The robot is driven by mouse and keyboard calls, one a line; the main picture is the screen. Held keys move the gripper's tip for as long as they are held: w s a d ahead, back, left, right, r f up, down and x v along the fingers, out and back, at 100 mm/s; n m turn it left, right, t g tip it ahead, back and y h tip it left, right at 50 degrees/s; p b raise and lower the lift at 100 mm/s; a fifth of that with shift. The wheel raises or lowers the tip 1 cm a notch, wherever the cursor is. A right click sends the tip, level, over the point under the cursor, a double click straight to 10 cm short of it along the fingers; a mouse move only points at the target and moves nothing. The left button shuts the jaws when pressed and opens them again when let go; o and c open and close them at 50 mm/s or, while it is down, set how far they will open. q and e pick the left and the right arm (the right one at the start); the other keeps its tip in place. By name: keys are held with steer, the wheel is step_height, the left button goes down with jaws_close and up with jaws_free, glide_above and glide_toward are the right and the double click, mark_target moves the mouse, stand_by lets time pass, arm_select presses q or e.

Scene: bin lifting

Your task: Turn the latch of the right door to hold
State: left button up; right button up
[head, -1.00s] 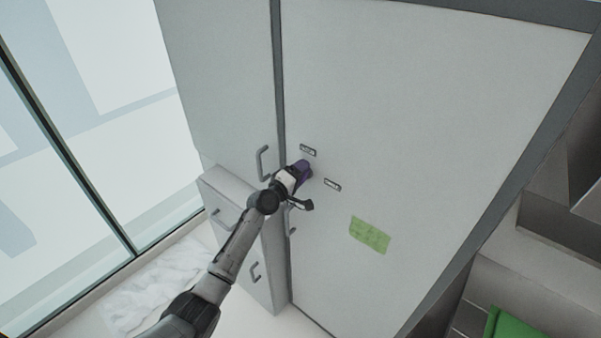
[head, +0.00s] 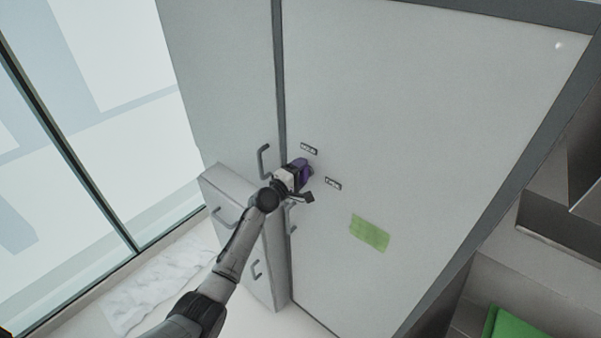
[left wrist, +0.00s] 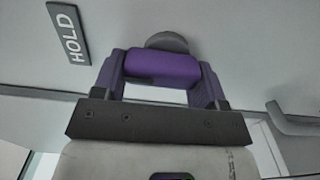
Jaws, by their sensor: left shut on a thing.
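The right door (head: 420,120) is a large light grey panel in the head view. Its latch shows in the left wrist view as a grey rounded piece (left wrist: 168,40) just beyond my purple fingertips. My left gripper (head: 305,170) is at the door's left edge, shut on the latch, and it hides most of it. The same left gripper shows in the left wrist view (left wrist: 161,68). A dark HOLD label (left wrist: 68,33) is to the left of the latch there. In the head view two small labels sit near the gripper, too small to read. My right gripper is not in view.
The left door (head: 220,80) has a grey handle (head: 262,161) close to my gripper. A drawer unit (head: 245,215) stands below it. A green note (head: 370,232) is on the right door. Shelving and a green item (head: 508,326) are at lower right.

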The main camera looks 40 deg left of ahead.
arm_select(q)
steer(key=o, duration=0.9)
steer(key=shift+o, duration=0.2)
steer(key=s, duration=1.3)
steer(key=shift+s, duration=0.4)
